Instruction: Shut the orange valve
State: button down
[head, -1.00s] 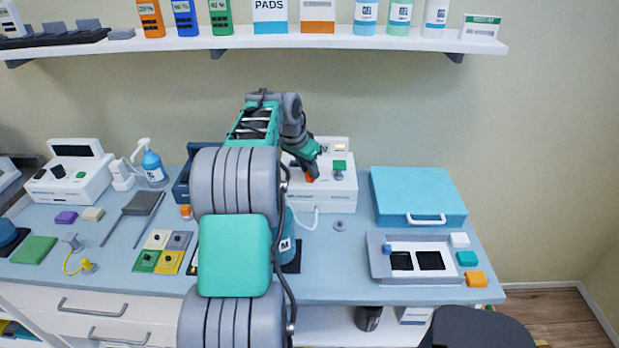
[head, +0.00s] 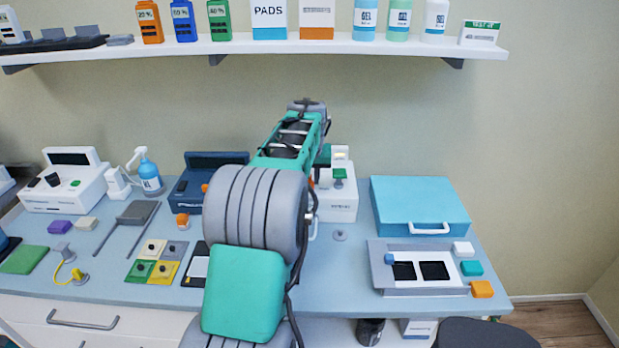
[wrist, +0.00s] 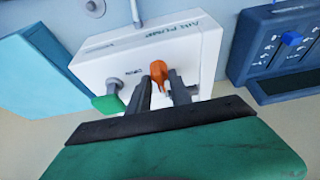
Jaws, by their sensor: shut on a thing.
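The orange valve (wrist: 158,71) stands on the face of a white box (wrist: 100,65) lettered AIR PUMP. In the wrist view, my gripper (wrist: 161,86) has its two dark fingers on either side of the orange handle and is shut on it. A second valve with a green handle (wrist: 106,103) is beside it, with the word OPEN printed near it. In the head view the pump (head: 340,206) is partly hidden behind my arm, and its green valve (head: 339,173) shows. My gripper is hidden there.
A dark blue unit (head: 187,190) stands left of the pump. A light blue case (head: 415,195) and a grey tray (head: 455,286) are to its right. A shelf (head: 330,43) with bottles and boxes runs above. Some bench is clear right of the pump.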

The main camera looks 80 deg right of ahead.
dwell(0.4)
jog(key=c, duration=1.5)
grip_release()
jog(key=shift+a, duration=0.1)
jog(key=shift+r, duration=0.1)
jog(key=v, duration=0.7)
jog(key=shift+a+r+b, duration=0.15)
jog(key=shift+r+b, duration=0.1)
jog(key=shift+b, duration=0.1)
